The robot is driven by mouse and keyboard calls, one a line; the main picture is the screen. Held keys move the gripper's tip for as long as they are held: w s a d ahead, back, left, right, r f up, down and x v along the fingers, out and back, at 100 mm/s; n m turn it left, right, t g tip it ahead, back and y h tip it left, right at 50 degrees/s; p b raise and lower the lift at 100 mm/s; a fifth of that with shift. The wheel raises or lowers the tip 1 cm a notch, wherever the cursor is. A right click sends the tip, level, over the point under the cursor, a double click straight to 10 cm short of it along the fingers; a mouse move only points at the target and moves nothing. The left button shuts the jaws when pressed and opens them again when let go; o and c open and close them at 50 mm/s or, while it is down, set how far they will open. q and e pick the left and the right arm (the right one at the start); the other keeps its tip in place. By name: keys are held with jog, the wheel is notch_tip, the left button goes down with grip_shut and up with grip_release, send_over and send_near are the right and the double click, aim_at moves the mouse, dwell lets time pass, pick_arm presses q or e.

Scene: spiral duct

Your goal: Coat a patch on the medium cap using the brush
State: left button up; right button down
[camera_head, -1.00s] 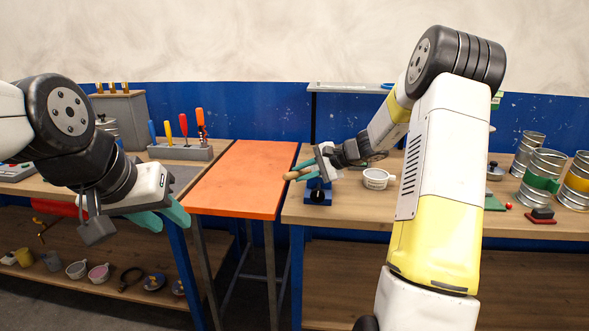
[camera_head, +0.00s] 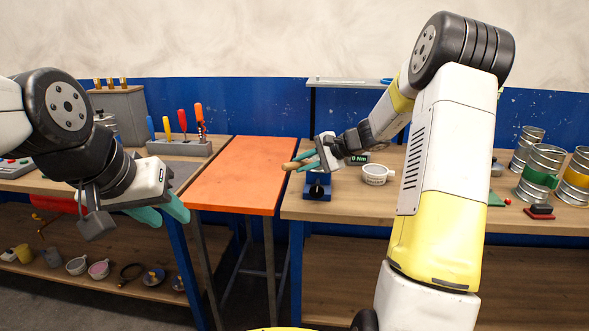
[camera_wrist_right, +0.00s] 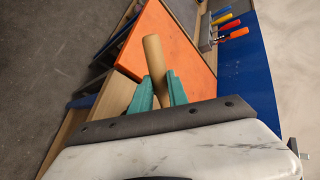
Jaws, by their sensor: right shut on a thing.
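My right gripper (camera_head: 301,162) is shut on a light wooden handle (camera_wrist_right: 154,62), likely the brush's. The handle sticks out between the teal fingers in the right wrist view, and its tip shows in the head view (camera_head: 290,166). No bristles show. The gripper is in the air above a small blue device (camera_head: 317,186), near the right bench's left end. My left gripper (camera_head: 172,212) is empty, its teal fingers apart, in front of the left bench. I cannot pick out the medium cap in these views.
An orange table (camera_head: 238,175) stands between the benches, its top clear. A white cup (camera_head: 376,174) sits on the right bench (camera_head: 345,210). Banded metal cylinders (camera_head: 540,172) stand at far right. A tool rack (camera_head: 180,147) is on the left bench; small cups (camera_head: 98,268) sit on its lower shelf.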

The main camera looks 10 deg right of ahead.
jog(key=shift+d, duration=0.25)
jog(key=shift+w, duration=0.15)
dwell(1.2)
jog(key=s+a, duration=0.1)
jog(key=s, duration=0.4)
jog(key=shift+s+a, duration=0.3)
jog(key=shift+s, duration=0.1)
dwell(0.3)
